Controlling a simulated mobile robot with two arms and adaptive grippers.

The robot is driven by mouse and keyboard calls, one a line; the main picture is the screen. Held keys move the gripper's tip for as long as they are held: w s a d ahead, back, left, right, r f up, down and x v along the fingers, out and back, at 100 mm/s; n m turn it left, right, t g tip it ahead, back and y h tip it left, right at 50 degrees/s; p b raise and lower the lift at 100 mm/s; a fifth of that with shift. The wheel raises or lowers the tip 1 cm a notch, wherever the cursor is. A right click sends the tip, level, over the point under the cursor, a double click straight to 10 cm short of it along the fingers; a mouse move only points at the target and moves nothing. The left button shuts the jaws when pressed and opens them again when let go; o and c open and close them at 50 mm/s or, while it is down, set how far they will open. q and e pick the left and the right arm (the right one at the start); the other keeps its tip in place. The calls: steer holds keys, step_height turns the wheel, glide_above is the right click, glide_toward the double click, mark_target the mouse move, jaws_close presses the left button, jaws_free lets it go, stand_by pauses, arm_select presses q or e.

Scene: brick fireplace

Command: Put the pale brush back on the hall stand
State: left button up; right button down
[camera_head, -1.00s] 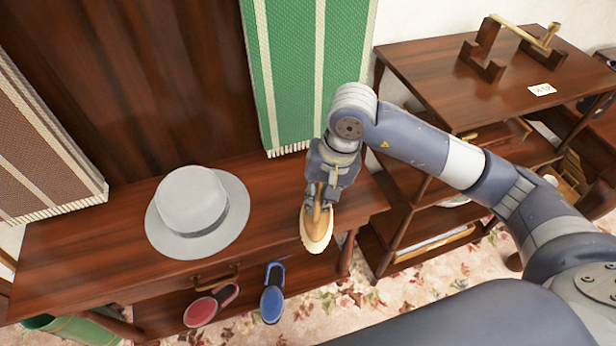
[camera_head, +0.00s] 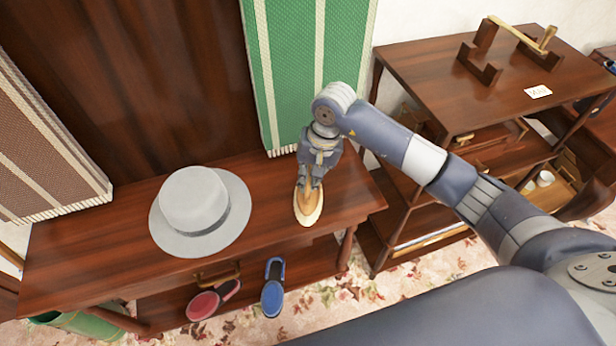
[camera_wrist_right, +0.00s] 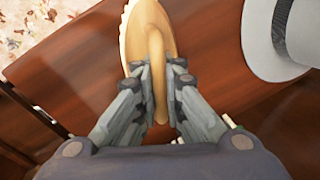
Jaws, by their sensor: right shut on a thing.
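The pale brush (camera_head: 309,207) is at the right end of the hall stand's top (camera_head: 270,215). It has a tan wooden back and a cream bristle edge. My right gripper (camera_head: 310,183) is shut on the brush's handle from above. In the right wrist view the brush (camera_wrist_right: 148,35) lies between the closed fingers (camera_wrist_right: 158,88), over the dark red wood. The brush looks at or very near the surface; I cannot tell whether it touches. My left gripper is not in view.
A grey hat (camera_head: 196,208) stands on the hall stand left of the brush. A green striped cloth (camera_head: 290,70) hangs behind. A shelf unit (camera_head: 440,70) stands to the right.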

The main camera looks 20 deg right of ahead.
mark_target(318, 188)
steer(key=shift+f+b, duration=0.2)
steer(key=shift+b, duration=0.1)
steer(key=c, duration=1.7)
jaws_free()
steer(key=shift+a, duration=0.1)
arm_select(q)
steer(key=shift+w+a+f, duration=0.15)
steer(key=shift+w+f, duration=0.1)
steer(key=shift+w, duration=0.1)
arm_select(e)
steer(key=shift+s, duration=0.1)
steer(key=shift+r+p, duration=0.35)
steer(key=shift+r, duration=0.05)
arm_select(q)
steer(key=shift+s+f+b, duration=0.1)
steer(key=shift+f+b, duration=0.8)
steer(key=shift+b, duration=0.25)
arm_select(e)
step_height(318, 188, up, 11)
steer(key=d, duration=0.2)
steer(key=shift+s+d+r, duration=0.15)
steer(key=shift+s+r, duration=0.05)
steer(key=shift+s, duration=0.2)
